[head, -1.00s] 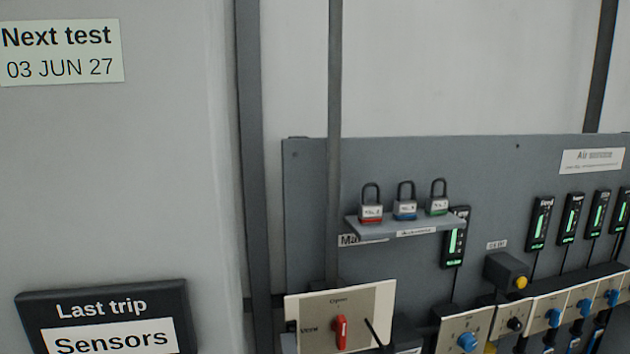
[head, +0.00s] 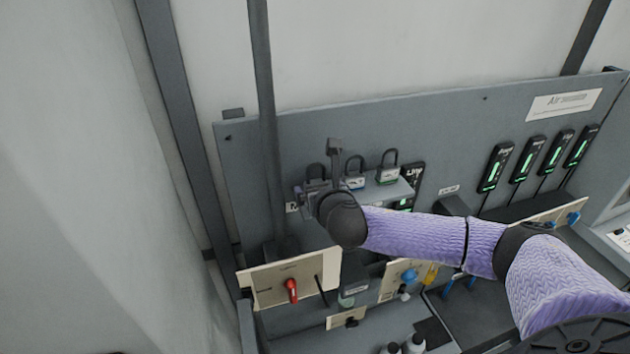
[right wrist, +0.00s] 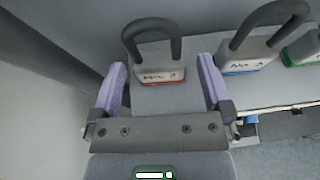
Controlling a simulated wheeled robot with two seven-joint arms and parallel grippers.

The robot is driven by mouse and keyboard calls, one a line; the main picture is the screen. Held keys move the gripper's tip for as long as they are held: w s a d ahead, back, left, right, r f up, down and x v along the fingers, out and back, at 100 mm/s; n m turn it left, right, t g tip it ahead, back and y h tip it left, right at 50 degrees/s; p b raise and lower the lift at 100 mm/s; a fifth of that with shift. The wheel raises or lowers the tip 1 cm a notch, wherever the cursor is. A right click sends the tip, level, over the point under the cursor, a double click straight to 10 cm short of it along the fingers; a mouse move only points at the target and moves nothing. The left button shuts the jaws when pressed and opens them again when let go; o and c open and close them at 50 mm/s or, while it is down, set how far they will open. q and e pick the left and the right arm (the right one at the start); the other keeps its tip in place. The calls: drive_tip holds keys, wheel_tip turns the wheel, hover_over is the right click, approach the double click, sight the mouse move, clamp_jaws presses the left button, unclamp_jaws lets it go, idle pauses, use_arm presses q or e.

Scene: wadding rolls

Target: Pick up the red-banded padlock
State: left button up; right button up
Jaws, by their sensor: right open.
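The red-banded padlock (right wrist: 158,74) stands upright on the shelf in the right wrist view, its thin red band at the lower edge of its pale label. My right gripper (head: 318,174) is open at the shelf's left end. In the right wrist view its two lilac fingers (right wrist: 162,78) lie left and right of the padlock, with a gap on each side. I cannot tell whether the fingertips reach fully past its body. My left gripper is out of view.
A blue-banded padlock (head: 355,181) and a green-banded padlock (head: 388,174) stand to the right on the same small grey shelf (head: 404,188). A vertical grey post (head: 263,110) runs left of the shelf. A box with a red switch (head: 291,290) sits below.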

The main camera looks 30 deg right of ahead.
drive_tip(key=shift+x, duration=0.75)
clamp_jaws()
wheel_tip(320, 180, up, 10)
drive_tip(key=shift+r, duration=0.1)
